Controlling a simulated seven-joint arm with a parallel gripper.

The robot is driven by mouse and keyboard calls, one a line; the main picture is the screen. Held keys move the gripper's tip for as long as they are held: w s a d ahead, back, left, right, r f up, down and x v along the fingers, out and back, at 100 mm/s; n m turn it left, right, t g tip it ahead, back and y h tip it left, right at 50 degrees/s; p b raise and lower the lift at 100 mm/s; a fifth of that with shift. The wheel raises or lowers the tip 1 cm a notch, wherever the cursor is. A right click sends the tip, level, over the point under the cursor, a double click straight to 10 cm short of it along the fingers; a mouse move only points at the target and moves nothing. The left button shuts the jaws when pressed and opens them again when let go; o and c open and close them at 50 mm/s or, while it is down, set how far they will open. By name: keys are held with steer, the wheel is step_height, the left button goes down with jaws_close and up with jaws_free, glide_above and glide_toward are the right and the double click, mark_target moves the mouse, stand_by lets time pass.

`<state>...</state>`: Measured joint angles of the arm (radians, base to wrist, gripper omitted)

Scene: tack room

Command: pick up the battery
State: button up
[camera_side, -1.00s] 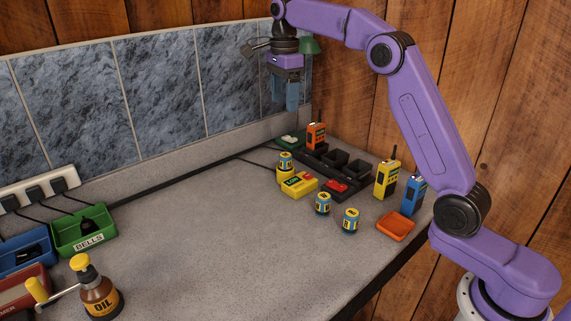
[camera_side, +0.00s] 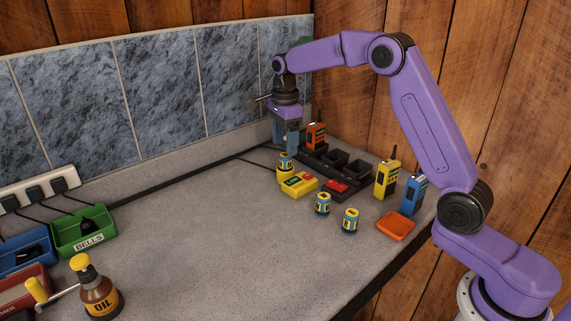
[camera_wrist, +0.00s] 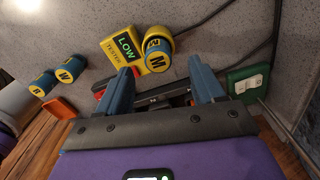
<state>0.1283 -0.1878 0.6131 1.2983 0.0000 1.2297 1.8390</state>
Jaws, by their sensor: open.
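A blue-and-yellow battery (camera_side: 285,159) stands upright in the round yellow cup of a yellow tester (camera_side: 299,184). In the wrist view this battery (camera_wrist: 157,48) bears an M, and the tester (camera_wrist: 121,46) display reads LOW. Two similar batteries stand on the bench, one (camera_side: 323,204) in front of the tester and one (camera_side: 350,221) further right. My gripper (camera_side: 286,149) points down over the tester's battery, its fingers close above or behind it. In the wrist view my open fingers (camera_wrist: 161,73) sit either side of the battery's line with nothing between them.
A black charger rack (camera_side: 334,161) holds an orange radio (camera_side: 316,136). Yellow (camera_side: 386,180) and blue (camera_side: 412,196) radios stand at right, behind an orange tray (camera_side: 396,227). A green box (camera_wrist: 246,83) is near the wall. The left-middle bench is clear.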

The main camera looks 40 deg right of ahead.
mark_target(285, 155)
steer(key=shift+s+f, duration=0.15)
steer(key=shift+f, duration=2.45)
steer(key=c, duration=1.2)
jaws_close()
steer(key=shift+r, duration=0.15)
